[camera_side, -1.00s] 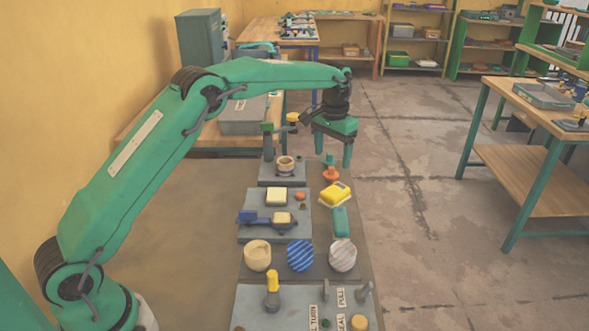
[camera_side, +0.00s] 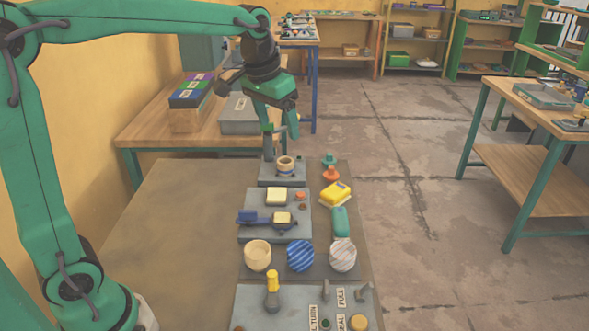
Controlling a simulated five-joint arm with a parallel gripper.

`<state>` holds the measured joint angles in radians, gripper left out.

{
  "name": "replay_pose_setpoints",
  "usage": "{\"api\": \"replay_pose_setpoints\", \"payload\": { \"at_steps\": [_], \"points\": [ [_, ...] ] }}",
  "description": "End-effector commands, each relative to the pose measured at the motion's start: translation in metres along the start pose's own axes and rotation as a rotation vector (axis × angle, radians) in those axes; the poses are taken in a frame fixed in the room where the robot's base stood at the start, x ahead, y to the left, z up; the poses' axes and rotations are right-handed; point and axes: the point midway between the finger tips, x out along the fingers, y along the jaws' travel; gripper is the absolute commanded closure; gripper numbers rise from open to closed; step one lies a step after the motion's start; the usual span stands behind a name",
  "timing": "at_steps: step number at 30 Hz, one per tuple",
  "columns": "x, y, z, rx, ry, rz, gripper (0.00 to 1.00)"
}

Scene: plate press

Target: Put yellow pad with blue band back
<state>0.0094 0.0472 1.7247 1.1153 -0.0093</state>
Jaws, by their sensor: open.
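The yellow pad with blue band (camera_side: 335,195) lies on the right side of the mat, just right of the grey plate. A bluish-white patch shows on its top. My gripper (camera_side: 280,132) is open and empty, above the far end of the mat at the grey press post (camera_side: 268,148). It is up and to the left of the pad, well apart from it. It hides the top of the post. Below it, a round wooden cup (camera_side: 286,164) with a dark band stands on a small grey base (camera_side: 282,178).
A grey plate (camera_side: 250,202) bears a pale yellow block (camera_side: 276,196) and a blue slide (camera_side: 247,216). A teal block (camera_side: 339,222) lies near the pad; orange and teal knobs (camera_side: 331,174) stand behind it. Round pieces (camera_side: 300,256) and a lever panel (camera_side: 250,310) are nearer. The mat's left is clear.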

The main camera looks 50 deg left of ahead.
Motion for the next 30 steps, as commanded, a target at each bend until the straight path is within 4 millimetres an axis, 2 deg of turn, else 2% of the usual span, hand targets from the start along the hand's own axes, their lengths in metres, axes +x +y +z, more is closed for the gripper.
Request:
{"api": "replay_pose_setpoints", "payload": {
  "at_steps": [6, 13, 24, 30],
  "points": [
    [-0.022, -0.001, 0.049, 0.0, 0.057, 0.0, 0.26],
    [-0.031, -0.003, 0.102, 0.0, 0.113, -0.001, 0.26],
    [-0.022, -0.004, 0.183, 0.0, 0.203, -0.002, 0.26],
    [-0.013, -0.004, 0.209, 0.001, 0.231, -0.002, 0.26]
  ]
}}
